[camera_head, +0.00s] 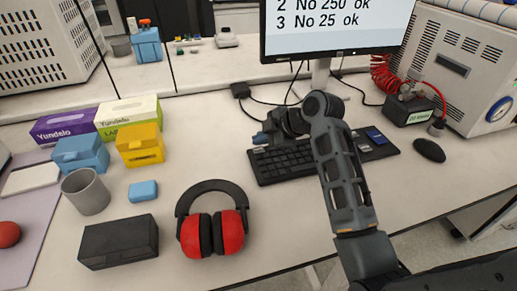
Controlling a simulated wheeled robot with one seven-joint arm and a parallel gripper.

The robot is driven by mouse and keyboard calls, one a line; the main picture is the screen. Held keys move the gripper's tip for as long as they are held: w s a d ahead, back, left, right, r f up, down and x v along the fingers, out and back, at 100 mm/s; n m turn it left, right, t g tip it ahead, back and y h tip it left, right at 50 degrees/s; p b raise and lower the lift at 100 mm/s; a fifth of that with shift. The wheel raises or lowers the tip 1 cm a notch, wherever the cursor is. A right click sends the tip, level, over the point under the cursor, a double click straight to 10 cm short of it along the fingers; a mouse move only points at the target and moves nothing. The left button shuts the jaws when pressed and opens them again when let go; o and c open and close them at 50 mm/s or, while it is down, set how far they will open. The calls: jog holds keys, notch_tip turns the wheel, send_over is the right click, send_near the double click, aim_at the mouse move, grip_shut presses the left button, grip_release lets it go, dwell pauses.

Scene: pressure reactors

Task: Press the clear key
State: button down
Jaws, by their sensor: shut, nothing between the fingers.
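A black keyboard (282,173) lies on the bench below the monitor. It has a pale key (259,150) near its left end and a large blue key (376,135) near its right end. No label on any key is readable, so I cannot tell which is the clear key. My gripper (260,138) is shut and empty, at the keyboard's upper left edge, close to the pale key. I cannot tell whether it touches a key. My arm and wrist hide the middle of the keyboard.
The monitor (335,25) shows lines ending in "ok". A black mouse (429,150) lies right of the keyboard. Red-and-black ear defenders (229,232), a grey cup (86,192), and blue and yellow boxes (141,146) stand to the left. Cables run behind the keyboard.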

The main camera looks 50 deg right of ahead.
aim_at(262, 151)
jog(key=shift+f, duration=0.15)
jog(key=shift+f, duration=0.3)
jog(key=shift+f+b, duration=0.35)
jog(key=shift+f, duration=0.05)
dwell(0.7)
jog(key=shift+r, duration=0.1)
jog(key=shift+r+p, duration=0.75)
jog(key=shift+r, duration=0.1)
notch_tip(262, 151, up, 5)
jog(key=p, duration=0.4)
dwell(1.1)
